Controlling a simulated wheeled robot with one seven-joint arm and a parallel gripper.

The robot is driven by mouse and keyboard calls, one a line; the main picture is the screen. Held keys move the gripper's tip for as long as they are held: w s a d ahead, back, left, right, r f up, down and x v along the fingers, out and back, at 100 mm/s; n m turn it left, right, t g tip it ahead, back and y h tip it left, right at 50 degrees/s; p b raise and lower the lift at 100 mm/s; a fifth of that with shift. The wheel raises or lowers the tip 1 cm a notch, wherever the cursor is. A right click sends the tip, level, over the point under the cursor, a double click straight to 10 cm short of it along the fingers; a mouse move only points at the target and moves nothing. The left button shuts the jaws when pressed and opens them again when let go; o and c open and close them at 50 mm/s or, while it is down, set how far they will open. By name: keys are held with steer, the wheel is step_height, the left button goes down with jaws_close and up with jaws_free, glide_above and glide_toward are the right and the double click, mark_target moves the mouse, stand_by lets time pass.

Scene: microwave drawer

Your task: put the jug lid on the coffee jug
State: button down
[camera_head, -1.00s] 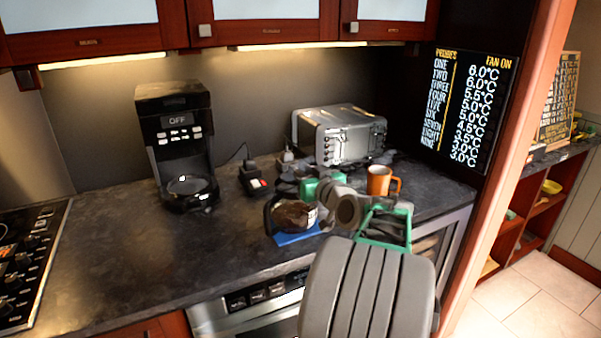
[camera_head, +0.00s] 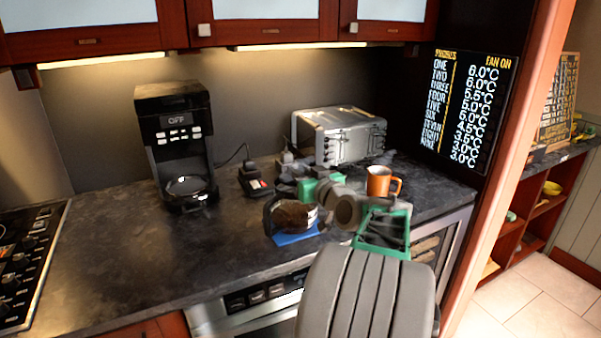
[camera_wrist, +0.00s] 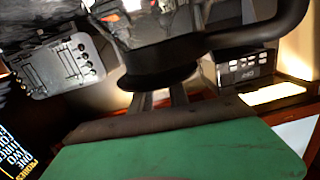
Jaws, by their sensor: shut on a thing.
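The coffee jug (camera_head: 292,216) has dark contents and a black handle on its left. It stands on a blue mat (camera_head: 296,238) on the counter. My gripper (camera_head: 287,184) is just behind and above the jug's top, partly hidden by its own links. In the wrist view, which is turned over, my gripper's fingers (camera_wrist: 164,98) meet a dark round piece that I take as the jug lid (camera_wrist: 158,72). It is at the jug's mouth, beside the black handle (camera_wrist: 275,32). Whether it sits flush on the rim cannot be told.
An orange mug (camera_head: 379,181) stands right of my wrist. A toaster (camera_head: 342,136) is behind, and a coffee maker (camera_head: 176,140) stands to the left. The counter's left front is clear.

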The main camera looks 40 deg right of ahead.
steer(key=shift+w+a+f, duration=0.1)
steer(key=shift+a+f, duration=0.2)
steer(key=shift+f, duration=0.1)
steer(key=shift+w+a, duration=0.1)
steer(key=shift+a, duration=0.2)
steer(key=shift+b, duration=0.3)
steer(key=shift+w+a+b, duration=0.15)
steer(key=shift+a+b, duration=0.1)
steer(key=shift+b, duration=0.25)
steer(key=c, duration=1.2)
jaws_free()
steer(key=shift+o, duration=0.5)
steer(key=o, duration=0.4)
steer(key=shift+r, duration=0.1)
